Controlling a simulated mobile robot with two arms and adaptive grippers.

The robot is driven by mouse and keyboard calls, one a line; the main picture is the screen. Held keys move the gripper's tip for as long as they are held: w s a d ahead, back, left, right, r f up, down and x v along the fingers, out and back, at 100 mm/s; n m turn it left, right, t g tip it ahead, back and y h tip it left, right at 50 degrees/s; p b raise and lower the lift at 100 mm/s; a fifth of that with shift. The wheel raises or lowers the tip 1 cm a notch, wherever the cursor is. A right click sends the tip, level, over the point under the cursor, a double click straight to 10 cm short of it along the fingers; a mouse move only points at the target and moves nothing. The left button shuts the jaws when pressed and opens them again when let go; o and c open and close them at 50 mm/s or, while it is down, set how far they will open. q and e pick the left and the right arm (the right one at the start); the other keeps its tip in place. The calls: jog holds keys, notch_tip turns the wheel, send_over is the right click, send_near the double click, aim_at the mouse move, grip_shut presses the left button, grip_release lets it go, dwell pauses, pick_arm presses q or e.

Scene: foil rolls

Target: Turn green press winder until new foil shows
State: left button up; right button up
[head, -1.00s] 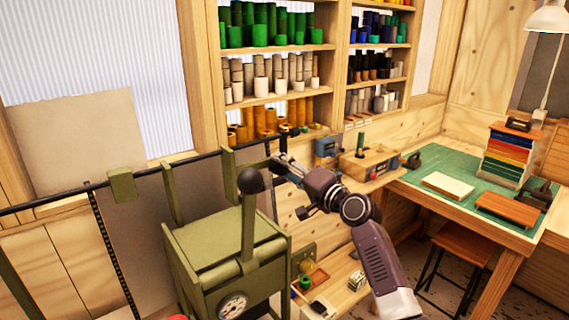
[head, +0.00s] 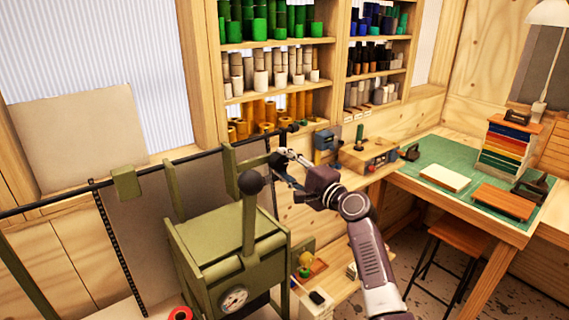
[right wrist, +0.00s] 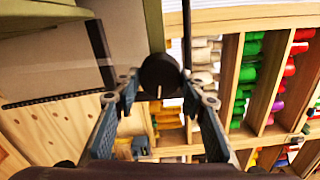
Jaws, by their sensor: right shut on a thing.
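The green press (head: 225,250) stands at lower centre, with a black-balled lever and a round gauge. A long dark rod (head: 75,195) runs above it, and a grey sheet (head: 145,235) hangs below the rod. The dark round winder knob (right wrist: 160,76), with a light mark, is between my right gripper's fingers (right wrist: 160,98) in the right wrist view. In the head view my right gripper (head: 283,161) is shut on this knob at the rod's right end, beside an olive upright. I cannot tell whether any new foil shows. My left gripper is not in view.
Shelves of green, white and orange rolls (head: 265,60) stand behind. A wooden box with controls (head: 370,158) sits right of my gripper.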

jog(key=shift+f, duration=0.1)
dwell(0.3)
jog(key=o, duration=1.1)
jog(key=shift+o, duration=0.2)
jog(key=shift+d, duration=0.1)
jog(key=v, duration=1.2)
